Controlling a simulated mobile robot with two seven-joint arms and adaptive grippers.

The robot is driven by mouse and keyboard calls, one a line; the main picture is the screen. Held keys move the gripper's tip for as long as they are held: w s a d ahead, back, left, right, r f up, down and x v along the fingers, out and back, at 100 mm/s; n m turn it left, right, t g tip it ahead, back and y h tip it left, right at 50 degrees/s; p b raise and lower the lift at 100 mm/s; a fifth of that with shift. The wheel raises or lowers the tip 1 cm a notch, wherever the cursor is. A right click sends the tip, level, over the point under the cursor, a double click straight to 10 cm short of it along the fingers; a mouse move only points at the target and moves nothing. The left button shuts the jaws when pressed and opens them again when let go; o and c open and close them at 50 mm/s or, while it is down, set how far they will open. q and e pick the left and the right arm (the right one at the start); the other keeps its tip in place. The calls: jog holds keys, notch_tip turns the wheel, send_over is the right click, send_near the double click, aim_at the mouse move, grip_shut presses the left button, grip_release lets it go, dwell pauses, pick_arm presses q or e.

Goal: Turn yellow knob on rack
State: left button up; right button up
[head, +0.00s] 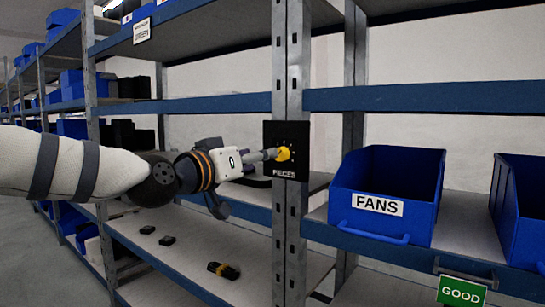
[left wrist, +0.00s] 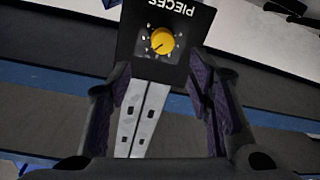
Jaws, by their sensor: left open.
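The yellow knob (head: 283,154) is on a black panel (head: 299,169) marked PIECES, fixed to a rack upright. In the left wrist view the knob (left wrist: 162,41) shows upside down with its panel, with a dark pointer line on its face and light marks around it. My left gripper (head: 268,155) reaches in from the left, its fingertips close to the knob. In the left wrist view the fingers of the gripper (left wrist: 163,66) are spread wide, with the knob beyond and between them. Nothing is held, and I cannot tell whether a finger touches the panel. My right gripper is not in view.
A blue bin labelled FANS (head: 376,206) stands on the shelf right of the panel, with another blue bin (head: 524,220) farther right. A green GOOD sign (head: 461,292) hangs below. Small dark items and a yellow-black item (head: 224,270) lie on the lower shelf.

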aim_at(281, 154)
pick_arm(q)
jog(key=b+x, duration=0.1)
jog(key=x, duration=0.6)
jog(key=shift+w+f, duration=0.15)
jog(key=shift+w, duration=0.25)
jog(key=shift+d, duration=0.1)
grip_shut()
